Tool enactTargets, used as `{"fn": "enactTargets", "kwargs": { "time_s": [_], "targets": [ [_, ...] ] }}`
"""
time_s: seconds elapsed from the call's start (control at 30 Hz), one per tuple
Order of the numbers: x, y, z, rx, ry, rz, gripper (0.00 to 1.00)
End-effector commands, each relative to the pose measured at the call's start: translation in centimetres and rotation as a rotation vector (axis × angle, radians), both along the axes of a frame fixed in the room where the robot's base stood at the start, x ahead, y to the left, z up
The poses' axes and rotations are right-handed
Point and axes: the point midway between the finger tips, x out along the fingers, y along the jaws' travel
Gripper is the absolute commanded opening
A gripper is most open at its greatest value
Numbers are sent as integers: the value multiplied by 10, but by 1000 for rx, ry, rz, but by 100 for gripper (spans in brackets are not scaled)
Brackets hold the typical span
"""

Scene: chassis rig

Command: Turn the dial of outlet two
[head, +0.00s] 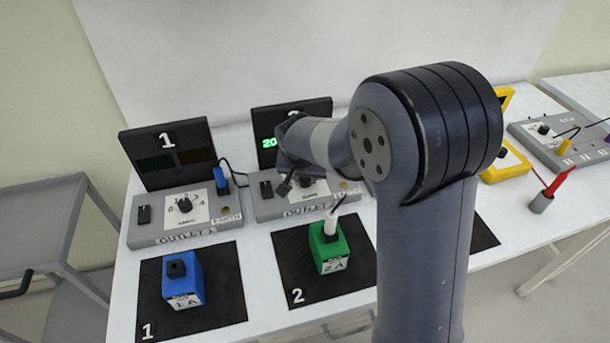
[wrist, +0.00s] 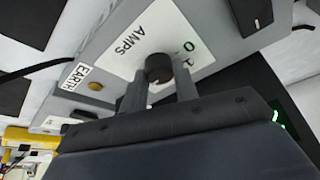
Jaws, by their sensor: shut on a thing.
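Outlet two (head: 268,208) is a grey box behind mat 2, with a black display panel (head: 262,118) behind it showing green digits that start with "20". My arm hides the rest of the panel. My gripper (wrist: 159,80) is at its top face, and its two fingers are shut on the dark round dial (wrist: 158,65). The dial sits on a white plate (wrist: 118,62) marked AMPS; some scale numbers are hidden by the dial and fingers. In the head view my wrist covers most of the dial. A black rocker switch (head: 266,189) is left of it.
Outlet one (head: 160,231) stands to the left, its display dark, with a blue plug in its earth socket. A blue block (head: 183,282) stands on mat 1 and a green block (head: 328,247) on mat 2. A yellow device (head: 507,160) and another grey unit are to the right.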

Motion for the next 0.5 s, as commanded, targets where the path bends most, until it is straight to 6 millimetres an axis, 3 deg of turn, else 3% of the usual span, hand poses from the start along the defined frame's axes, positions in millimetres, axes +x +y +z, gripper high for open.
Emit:
{"fn": "enactTargets", "kwargs": {
  "time_s": [0.5],
  "targets": [
    [0, -1, 1, 1, 0, 142, 6]
  ]
}}
